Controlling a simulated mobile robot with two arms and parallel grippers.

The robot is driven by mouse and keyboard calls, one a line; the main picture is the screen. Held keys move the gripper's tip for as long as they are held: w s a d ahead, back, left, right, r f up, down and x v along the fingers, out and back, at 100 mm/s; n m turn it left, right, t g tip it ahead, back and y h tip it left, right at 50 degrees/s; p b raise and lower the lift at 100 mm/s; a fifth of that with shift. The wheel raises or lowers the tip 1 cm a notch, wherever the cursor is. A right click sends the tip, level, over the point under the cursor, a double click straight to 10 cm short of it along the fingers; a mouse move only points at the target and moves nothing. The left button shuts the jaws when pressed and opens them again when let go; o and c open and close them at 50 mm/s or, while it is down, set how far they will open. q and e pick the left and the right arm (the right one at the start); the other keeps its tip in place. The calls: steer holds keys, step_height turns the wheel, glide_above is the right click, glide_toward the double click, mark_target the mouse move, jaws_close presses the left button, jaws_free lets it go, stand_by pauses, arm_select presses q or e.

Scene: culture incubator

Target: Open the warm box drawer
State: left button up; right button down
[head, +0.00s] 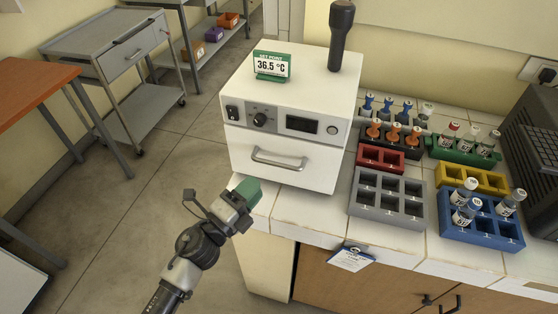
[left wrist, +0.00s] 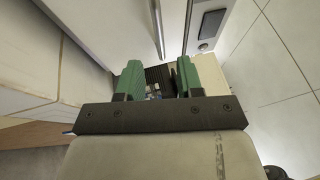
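The warm box (head: 290,90) is a white cabinet on the tiled counter, with a dark display and a knob on its front. Its drawer (head: 270,170) is shut, the front flush with the body, and a horizontal metal handle (head: 279,159) crosses it. My left gripper (head: 246,191) has green fingertips and is just in front of the drawer, below and left of the handle. In the left wrist view the gripper (left wrist: 159,78) has its two green fingers apart with nothing held between them. A metal bar, apparently the handle (left wrist: 158,28), lies beyond the fingertips. My right gripper is not in view.
A green-framed 36.5 °C sign (head: 271,66) and a dark upright tool (head: 340,35) stand on the box. To its right are a grey rack (head: 388,188), a red rack (head: 381,158) and a blue rack (head: 482,229) with vials. Open floor lies left of the counter.

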mark_target(276, 164)
arm_select(q)
steer(key=p+x, duration=0.1)
steer(key=x, duration=0.7)
steer(key=shift+w+d, duration=0.25)
steer(key=shift+w, duration=0.05)
jaws_close()
